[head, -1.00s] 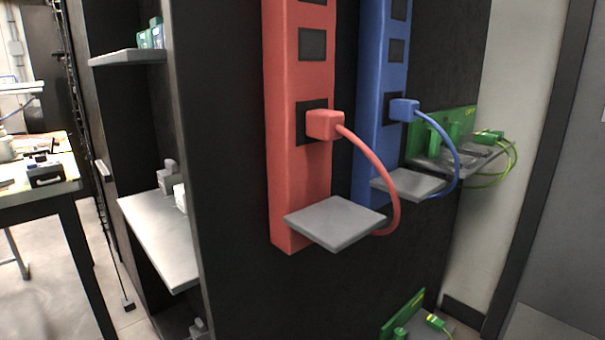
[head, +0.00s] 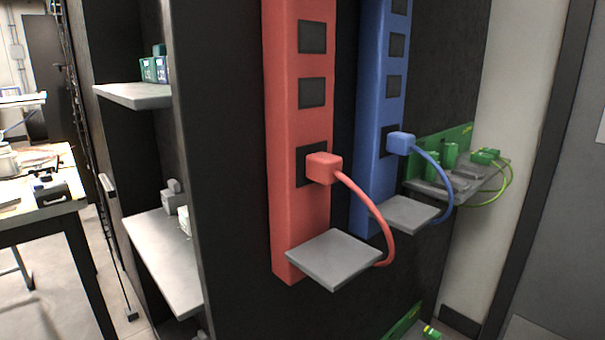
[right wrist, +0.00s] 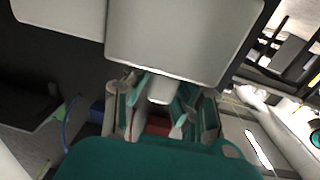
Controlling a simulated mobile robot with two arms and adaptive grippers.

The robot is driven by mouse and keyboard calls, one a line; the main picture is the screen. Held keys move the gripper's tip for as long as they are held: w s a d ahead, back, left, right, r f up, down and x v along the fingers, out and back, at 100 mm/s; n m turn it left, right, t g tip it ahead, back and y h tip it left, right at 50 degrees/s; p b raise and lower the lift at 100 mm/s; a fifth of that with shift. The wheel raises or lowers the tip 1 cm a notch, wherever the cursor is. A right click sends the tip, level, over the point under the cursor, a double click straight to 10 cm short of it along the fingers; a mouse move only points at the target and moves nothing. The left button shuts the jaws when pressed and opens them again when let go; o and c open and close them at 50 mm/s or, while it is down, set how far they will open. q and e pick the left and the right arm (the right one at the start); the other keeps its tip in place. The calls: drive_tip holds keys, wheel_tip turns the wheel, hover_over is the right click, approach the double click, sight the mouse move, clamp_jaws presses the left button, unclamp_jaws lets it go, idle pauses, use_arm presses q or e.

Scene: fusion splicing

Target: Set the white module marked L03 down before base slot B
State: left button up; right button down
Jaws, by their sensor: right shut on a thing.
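My right gripper (right wrist: 162,118) has cream and teal fingers in the right wrist view. It is shut around the short stub of a pale, whitish block (right wrist: 185,35), which looks like the white module. No L03 mark can be read on it. Neither gripper shows in the head view. I cannot make out a base slot marked B. Other pale modules (head: 173,196) stand on the lower shelf (head: 160,255) at the left in the head view.
A dark cabinet carries a red strip (head: 298,220) and a blue strip (head: 370,180), each with a plug, cable and small grey ledge. Green parts (head: 450,155) are behind at right. The upper shelf (head: 135,95) holds green and blue modules. A table (head: 40,205) stands far left.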

drive_tip(key=s+a+r+m+t+h+p, duration=0.1)
drive_tip(key=s+a+r+m+h+p, duration=0.1)
drive_tip(key=r+p, duration=0.75)
drive_tip(key=s+a+r+m+t+h+p, duration=0.1)
drive_tip(key=s+a+r+h+p, duration=0.15)
drive_tip(key=r+p, duration=0.65)
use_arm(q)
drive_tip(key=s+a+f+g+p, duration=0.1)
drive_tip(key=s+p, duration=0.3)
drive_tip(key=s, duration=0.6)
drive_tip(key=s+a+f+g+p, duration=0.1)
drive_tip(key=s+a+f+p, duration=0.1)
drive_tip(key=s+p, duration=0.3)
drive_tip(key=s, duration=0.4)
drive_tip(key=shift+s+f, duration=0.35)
use_arm(e)
drive_tip(key=s+d+r+m+h, duration=0.1)
drive_tip(key=r+h, duration=0.1)
drive_tip(key=r, duration=0.5)
drive_tip(key=s+d+r+m+t+h, duration=0.1)
drive_tip(key=d+r+m+h, duration=0.1)
drive_tip(key=r, duration=0.5)
drive_tip(key=s+d+r+m+t+h, duration=0.1)
drive_tip(key=d+r+h, duration=0.1)
drive_tip(key=r, duration=0.5)
drive_tip(key=shift+s+m+h, duration=0.25)
drive_tip(key=shift+m+h, duration=0.15)
drive_tip(key=shift+h, duration=0.05)
